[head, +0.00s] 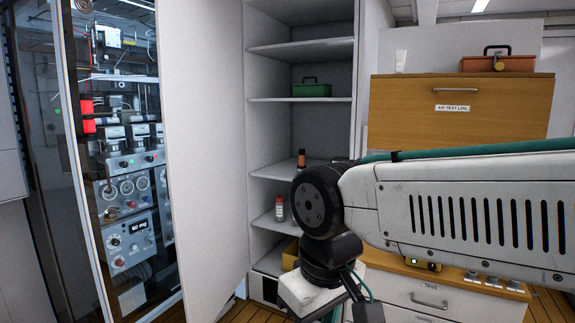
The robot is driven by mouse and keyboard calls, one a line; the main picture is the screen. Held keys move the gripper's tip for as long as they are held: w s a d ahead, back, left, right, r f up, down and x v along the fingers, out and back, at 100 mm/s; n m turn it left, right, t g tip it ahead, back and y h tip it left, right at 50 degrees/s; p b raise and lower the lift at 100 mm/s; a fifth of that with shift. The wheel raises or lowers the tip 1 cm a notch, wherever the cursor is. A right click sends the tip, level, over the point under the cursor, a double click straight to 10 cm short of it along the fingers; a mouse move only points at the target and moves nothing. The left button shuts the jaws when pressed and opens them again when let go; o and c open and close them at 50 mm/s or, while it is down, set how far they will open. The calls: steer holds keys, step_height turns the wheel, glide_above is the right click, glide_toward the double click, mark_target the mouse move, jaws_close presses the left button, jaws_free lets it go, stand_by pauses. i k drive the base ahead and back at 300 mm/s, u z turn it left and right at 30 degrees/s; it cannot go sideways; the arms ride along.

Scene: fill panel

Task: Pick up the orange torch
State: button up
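I cannot make out a clear orange torch. A small dark upright item with an orange-brown band (301,160) stands on a shelf of the open white cabinet, partly behind my arm. A clear bottle with a red cap (279,210) stands on the shelf below. My arm reaches in from the right, in front of the cabinet and drawers. My gripper (335,308) points down at the bottom edge of the head view. Its fingertips are cut off or hidden, so I cannot tell whether it is open or holds anything.
A glass-fronted panel with gauges (128,190) stands at left, beside the cabinet's open door (207,130). A green toolbox (311,88) is on an upper shelf. A reddish toolbox (497,63) sits on the wooden drawer unit (410,115). A yellow bin (290,253) is low in the cabinet.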

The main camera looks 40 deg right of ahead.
mark_target(302, 152)
steer(key=u, duration=0.15)
steer(key=i, duration=1.45)
steer(key=z, duration=0.5)
steer(key=i, duration=1.2)
steer(key=z, duration=1.05)
steer(key=i, duration=0.65)
steer(key=z, duration=0.35)
